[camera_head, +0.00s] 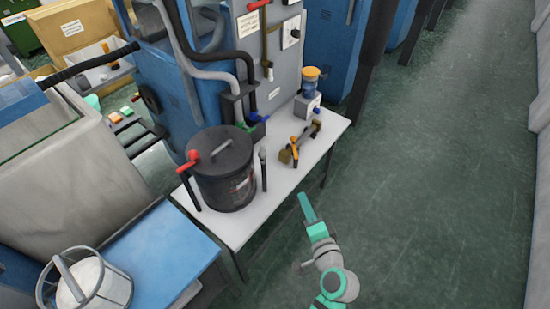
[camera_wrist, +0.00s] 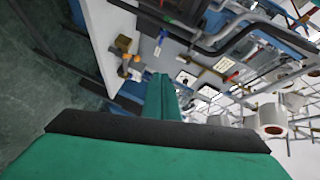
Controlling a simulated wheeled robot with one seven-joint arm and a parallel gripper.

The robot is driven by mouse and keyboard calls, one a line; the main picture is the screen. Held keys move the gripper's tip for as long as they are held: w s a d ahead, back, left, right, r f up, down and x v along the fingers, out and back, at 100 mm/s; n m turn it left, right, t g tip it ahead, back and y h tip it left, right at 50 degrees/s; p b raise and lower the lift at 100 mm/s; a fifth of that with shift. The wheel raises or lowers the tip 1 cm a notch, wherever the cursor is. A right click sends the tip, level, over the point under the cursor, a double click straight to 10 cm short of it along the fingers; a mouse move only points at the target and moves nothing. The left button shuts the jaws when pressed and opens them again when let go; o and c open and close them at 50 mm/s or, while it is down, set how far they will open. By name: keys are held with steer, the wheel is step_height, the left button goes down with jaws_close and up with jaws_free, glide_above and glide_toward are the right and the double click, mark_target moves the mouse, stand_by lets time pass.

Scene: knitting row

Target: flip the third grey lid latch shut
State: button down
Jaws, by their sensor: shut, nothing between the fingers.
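A dark grey drum (camera_head: 225,180) with a flat lid (camera_head: 220,148) and a bar handle stands on a white table. A post with a red end (camera_head: 188,166) is at its left, and a post with a pale grey top (camera_head: 263,158) is at its right. I cannot make out separate lid latches or tell which is the third. My gripper (camera_head: 306,205), with teal fingers, is shut and empty, apart from the drum, to its right and off the table's front edge. The shut fingers also show in the wrist view (camera_wrist: 162,92); I cannot make out the drum there.
The white table (camera_head: 250,232) also holds a brass-and-black fitting (camera_head: 297,143) and an orange-capped jar (camera_head: 310,82). Dark and grey hoses (camera_head: 215,73) hang behind the drum by a blue machine (camera_head: 165,85). A blue bench (camera_head: 160,255) stands at left. Green floor (camera_head: 430,180) is clear at right.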

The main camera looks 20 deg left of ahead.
steer(key=w+a+r+n+g+y, duration=0.1)
steer(key=w+r+y, duration=0.2)
steer(key=r, duration=0.5)
steer(key=shift+a+n+y, duration=0.3)
steer(key=shift+a, duration=0.1)
steer(key=shift+w+f, duration=0.1)
steer(key=shift+w, duration=0.05)
steer(key=w+a+f, duration=0.1)
steer(key=w+a, duration=0.4)
steer(key=a, duration=0.5)
steer(key=shift+a, duration=0.3)
steer(key=shift+s+f, duration=0.1)
steer(key=shift+d, duration=0.1)
